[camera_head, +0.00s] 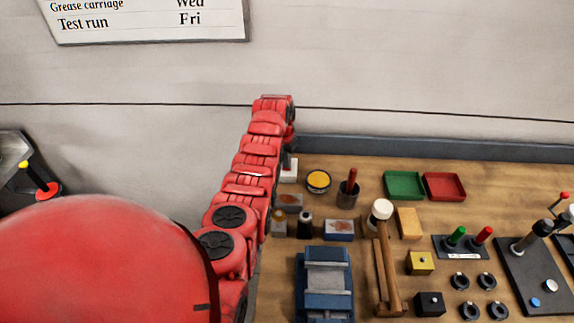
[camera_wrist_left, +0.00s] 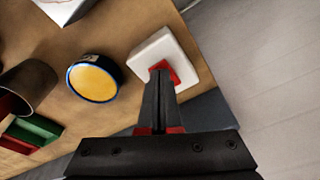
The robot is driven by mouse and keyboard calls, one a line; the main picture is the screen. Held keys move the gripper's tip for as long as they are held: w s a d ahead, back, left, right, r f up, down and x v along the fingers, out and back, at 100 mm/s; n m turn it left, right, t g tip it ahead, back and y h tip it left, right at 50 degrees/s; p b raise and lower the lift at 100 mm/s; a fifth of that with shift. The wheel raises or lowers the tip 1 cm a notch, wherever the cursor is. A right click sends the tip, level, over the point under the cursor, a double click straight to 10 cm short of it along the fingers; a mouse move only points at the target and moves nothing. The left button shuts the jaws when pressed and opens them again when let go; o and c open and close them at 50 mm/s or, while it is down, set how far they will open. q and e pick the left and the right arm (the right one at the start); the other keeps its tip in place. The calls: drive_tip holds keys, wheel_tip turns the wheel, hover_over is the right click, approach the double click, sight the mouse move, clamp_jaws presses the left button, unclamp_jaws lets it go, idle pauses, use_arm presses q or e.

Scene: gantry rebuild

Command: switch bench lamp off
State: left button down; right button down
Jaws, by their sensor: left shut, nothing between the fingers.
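A white square switch box with a red rocker (camera_wrist_left: 165,72) sits on the wooden bench near its back edge. In the head view the white box (camera_head: 290,174) is partly hidden by my left arm. My left gripper (camera_wrist_left: 160,76) is shut with nothing in it. Its fingertips point down at the red rocker and overlap it in the wrist view; I cannot tell whether they press it. In the head view my left gripper (camera_head: 289,153) is mostly hidden at the arm's end. No lamp can be made out. My right gripper is not in view.
A round yellow-topped tin (camera_head: 318,181) stands just right of the switch, with a dark cup (camera_head: 347,196) holding a red-handled tool beyond it. Green (camera_head: 404,185) and red (camera_head: 445,187) trays lie farther right. A blue vise (camera_head: 327,283) and a mallet (camera_head: 387,270) lie in front.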

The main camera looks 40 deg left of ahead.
use_arm(q)
drive_tip(key=shift+r, duration=0.15)
drive_tip(key=shift+r+p, duration=0.3)
drive_tip(key=shift+r, duration=0.65)
wheel_tip(320, 180, up, 5)
drive_tip(key=shift+f, duration=0.1)
